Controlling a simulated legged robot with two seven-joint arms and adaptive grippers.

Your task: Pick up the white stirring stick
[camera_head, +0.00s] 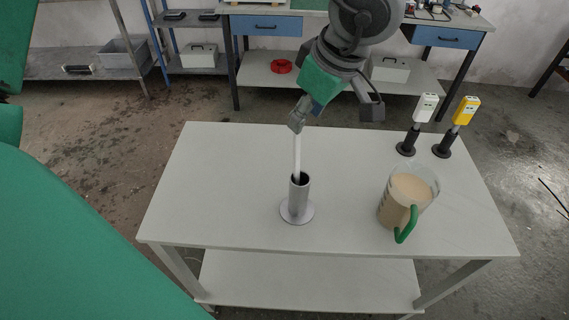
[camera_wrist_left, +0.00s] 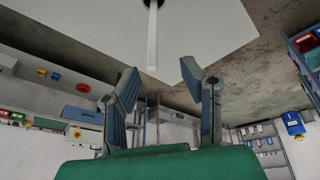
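The white stirring stick (camera_head: 297,155) stands nearly upright in a grey metal holder (camera_head: 298,199) with a round base, on the white table. My left gripper (camera_head: 298,117) is at the stick's upper end, pointing down; its fingers overlap the stick's top there. In the left wrist view the left gripper (camera_wrist_left: 159,72) is open, with its two fingers apart. There the stick (camera_wrist_left: 152,38) comes down from the top edge, and its free end lies between the fingertips in the picture. I cannot tell whether a finger touches it. My right gripper is not in view.
A clear jug (camera_head: 408,192) of beige liquid with a green handle stands to the right on the table (camera_head: 225,190). Behind it are a white device (camera_head: 426,107) and a yellow device (camera_head: 466,110) on black stands. The table's left side is bare.

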